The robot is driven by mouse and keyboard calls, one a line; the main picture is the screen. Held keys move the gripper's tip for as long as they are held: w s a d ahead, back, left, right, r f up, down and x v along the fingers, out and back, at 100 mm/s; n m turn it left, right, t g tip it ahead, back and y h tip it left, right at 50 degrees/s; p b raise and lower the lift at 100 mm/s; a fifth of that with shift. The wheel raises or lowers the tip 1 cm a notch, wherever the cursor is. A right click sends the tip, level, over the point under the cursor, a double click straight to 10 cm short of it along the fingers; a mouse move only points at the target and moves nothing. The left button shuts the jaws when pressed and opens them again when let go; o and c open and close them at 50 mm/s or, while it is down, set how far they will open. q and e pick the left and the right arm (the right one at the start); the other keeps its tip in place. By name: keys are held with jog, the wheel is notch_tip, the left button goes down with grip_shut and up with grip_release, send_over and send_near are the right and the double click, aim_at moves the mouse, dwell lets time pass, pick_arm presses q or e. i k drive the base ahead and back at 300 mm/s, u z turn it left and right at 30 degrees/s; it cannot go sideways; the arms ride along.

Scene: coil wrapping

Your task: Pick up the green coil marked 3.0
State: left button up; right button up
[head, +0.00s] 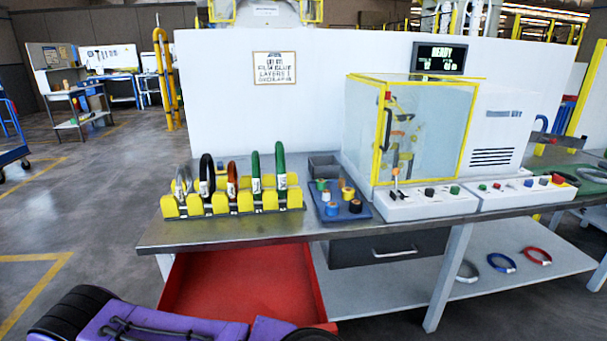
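Two green coils stand upright in the yellow coil rack (221,209) on the workbench. One green coil (255,165) is left of the other green coil (280,158), which is at the right end of the rack. Both carry small white tags, too small to read, so I cannot tell which is marked 3.0. Left of them stand an orange coil (232,173), a black coil (206,172) and grey coils (183,181). Neither of my grippers shows in the head view. A purple and black arm link of mine shows at the bottom left.
A blue tray (362,212) of film rolls lies right of the rack. Beyond it stands the yellow-framed wrapping machine (415,125) with control boxes (427,201) in front. A red drawer or bin (240,285) juts out below the bench. Loose coils, including a blue coil (501,263), lie on the lower shelf.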

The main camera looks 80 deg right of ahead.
aim_at(256, 169)
jog(key=z, duration=2.6)
